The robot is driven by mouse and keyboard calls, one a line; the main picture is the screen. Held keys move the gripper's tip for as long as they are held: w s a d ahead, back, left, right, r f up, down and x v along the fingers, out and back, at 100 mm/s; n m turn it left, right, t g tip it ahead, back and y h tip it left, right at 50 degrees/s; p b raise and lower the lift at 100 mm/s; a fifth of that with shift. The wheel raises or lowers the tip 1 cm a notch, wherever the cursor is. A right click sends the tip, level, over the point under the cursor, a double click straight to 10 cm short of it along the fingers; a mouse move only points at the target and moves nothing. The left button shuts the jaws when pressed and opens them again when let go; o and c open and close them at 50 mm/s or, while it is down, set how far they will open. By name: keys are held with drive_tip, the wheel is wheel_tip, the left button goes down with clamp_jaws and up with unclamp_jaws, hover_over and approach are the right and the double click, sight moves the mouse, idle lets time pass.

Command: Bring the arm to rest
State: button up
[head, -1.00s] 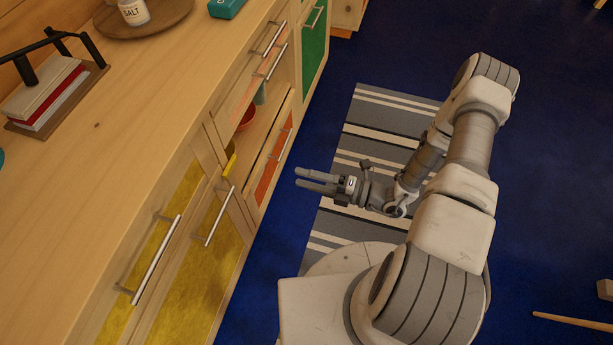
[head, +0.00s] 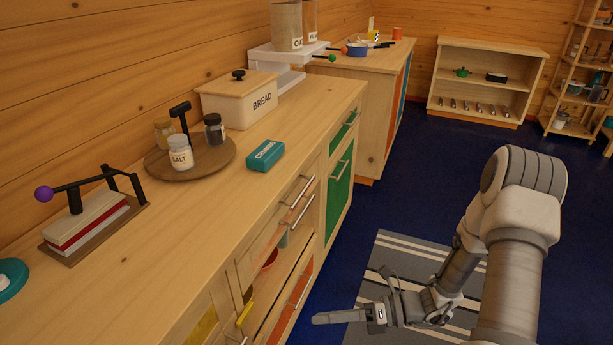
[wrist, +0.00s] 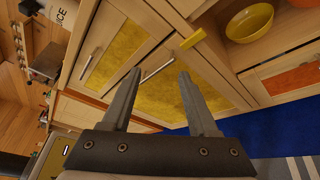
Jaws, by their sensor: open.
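My gripper (head: 345,317) is out over the floor at the right of the counter, low in the head view, with my arm folded back to the right. In the wrist view my gripper (wrist: 160,95) has its two fingers spread apart with nothing between them. Past the fingers is a yellow cabinet front (wrist: 190,75) with a metal handle. The fingers look clear of it, but the exact gap cannot be told.
The wooden counter (head: 150,285) runs along the left, bearing a bread box (head: 238,103), a round spice tray (head: 215,160) and a teal box (head: 265,156). An open compartment holds a yellow bowl (wrist: 250,23). A striped rug (head: 405,258) lies on the blue floor, open at right.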

drive_tip(key=s+d+r+n+t+h, duration=0.25)
drive_tip(key=s+r+n+h, duration=0.2)
drive_tip(key=r+n, duration=0.5)
drive_tip(key=s+d+r+n+t+h, duration=0.1)
drive_tip(key=s+d+r+n+h, duration=0.25)
drive_tip(key=r+n+h, duration=0.45)
drive_tip(key=s+d+r+n+t+h, duration=0.2)
drive_tip(key=s+d+r+n+h, duration=0.1)
drive_tip(key=r+n, duration=0.75)
wheel_tip(320, 180, up, 18)
drive_tip(key=n+p, duration=0.1)
drive_tip(key=p, duration=1.6)
drive_tip(key=shift+d+p, duration=0.25)
drive_tip(key=shift+p, duration=0.1)
